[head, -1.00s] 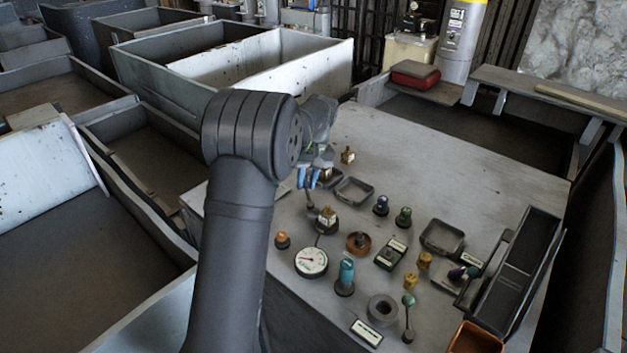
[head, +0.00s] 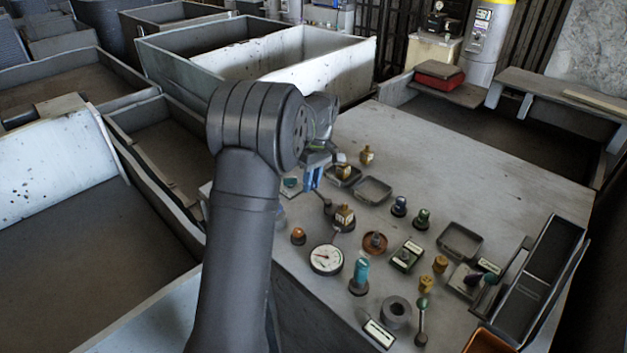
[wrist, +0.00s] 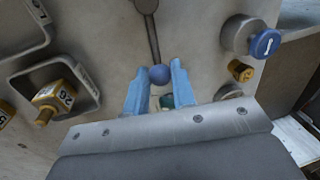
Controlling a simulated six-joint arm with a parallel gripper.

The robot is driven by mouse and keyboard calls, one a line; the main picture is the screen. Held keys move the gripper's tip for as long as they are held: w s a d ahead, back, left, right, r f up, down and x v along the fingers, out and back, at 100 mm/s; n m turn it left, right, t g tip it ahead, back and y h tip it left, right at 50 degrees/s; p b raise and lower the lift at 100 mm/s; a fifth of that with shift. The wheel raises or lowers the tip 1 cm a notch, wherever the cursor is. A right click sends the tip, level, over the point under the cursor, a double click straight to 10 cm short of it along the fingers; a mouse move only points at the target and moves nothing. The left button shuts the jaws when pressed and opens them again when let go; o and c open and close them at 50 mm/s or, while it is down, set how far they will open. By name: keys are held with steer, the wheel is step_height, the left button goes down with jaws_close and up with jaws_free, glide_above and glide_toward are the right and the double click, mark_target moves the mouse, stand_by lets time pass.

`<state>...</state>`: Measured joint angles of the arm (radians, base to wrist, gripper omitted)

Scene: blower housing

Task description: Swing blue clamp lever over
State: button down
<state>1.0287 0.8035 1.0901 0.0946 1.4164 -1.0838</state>
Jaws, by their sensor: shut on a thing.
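The blue clamp lever shows in the wrist view as a blue ball knob (wrist: 159,75) on a thin grey arm (wrist: 152,38) that runs up to a pivot at the top edge. My gripper (wrist: 159,84) has its two blue fingers on either side of the knob and is shut on it. In the head view my gripper (head: 313,180) points down over the left part of the table, partly behind my own arm. The knob is hard to make out there.
In the wrist view, a tray (wrist: 83,75) and a yellow numbered block (wrist: 55,98) lie left. A blue-capped knob (wrist: 265,43) is at right. In the head view, a dial gauge (head: 326,260) stands nearer on the table (head: 480,170), whose far part is clear.

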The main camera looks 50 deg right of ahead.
stand_by(0.3)
steer(key=c, duration=1.2)
jaws_free()
steer(key=shift+a, duration=0.1)
steer(key=d+r, duration=0.3)
steer(key=r, duration=1.4)
steer(key=shift+d, duration=0.2)
steer(key=a+f, duration=0.1)
steer(key=f, duration=0.4)
steer(key=a+f, duration=0.1)
steer(key=f, duration=0.5)
steer(key=a+f, duration=0.1)
steer(key=f, duration=0.5)
steer(key=shift+a, duration=0.15)
